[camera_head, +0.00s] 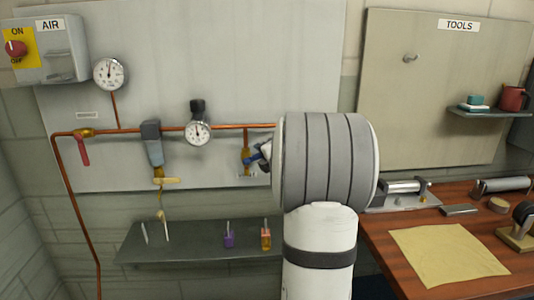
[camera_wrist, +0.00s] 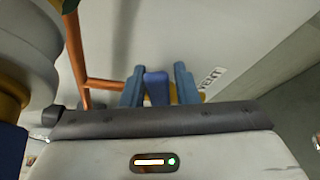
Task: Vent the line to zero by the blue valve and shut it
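In the head view the brass vent valve (camera_head: 246,156) hangs on a short drop from the copper line (camera_head: 232,127); my arm hides part of it. My gripper (camera_head: 263,153) is at the valve. In the wrist view the blue valve handle (camera_wrist: 157,90) stands between the two blue-grey fingers of my gripper (camera_wrist: 159,72). Narrow gaps seem to show on both sides, so the fingers look open around it. A VENT label (camera_wrist: 211,80) is beside it. A line gauge (camera_head: 198,132) and an upper gauge (camera_head: 110,73) show; their readings are too small to tell.
A red-handled valve (camera_head: 84,150) has its handle hanging down at the left. The filter unit (camera_head: 153,145) hangs from the line. A shelf (camera_head: 190,252) below holds small bottles. A wooden bench (camera_head: 385,262) stands at right. The air switch box (camera_head: 48,50) is upper left.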

